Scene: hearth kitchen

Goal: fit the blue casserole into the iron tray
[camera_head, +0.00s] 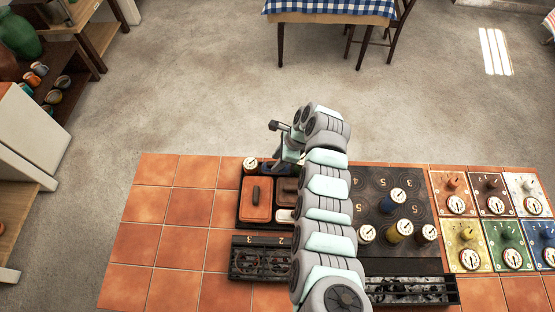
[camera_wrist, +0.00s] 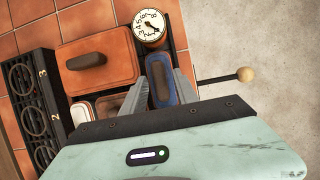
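The blue casserole (camera_wrist: 175,90), a small narrow piece with a dark handle, shows in the wrist view between the two fingers of my gripper (camera_wrist: 160,88). The fingers close in on both of its sides and appear to hold it. The iron tray (camera_head: 239,215) is a dark tray on the tiled counter; its dark edge also shows beside the blue casserole in the wrist view (camera_wrist: 180,38). My gripper (camera_head: 285,160) is over the tray's back right part in the head view.
In the tray sit an orange casserole (camera_head: 257,200), a brown one (camera_wrist: 109,106), a white one (camera_wrist: 81,112) and a round dial (camera_head: 250,163). A dark rack (camera_head: 258,258) lies in front. A hob (camera_head: 375,185) with several dial jars and coloured dial plates (camera_head: 468,245) stand right. Left tiles are clear.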

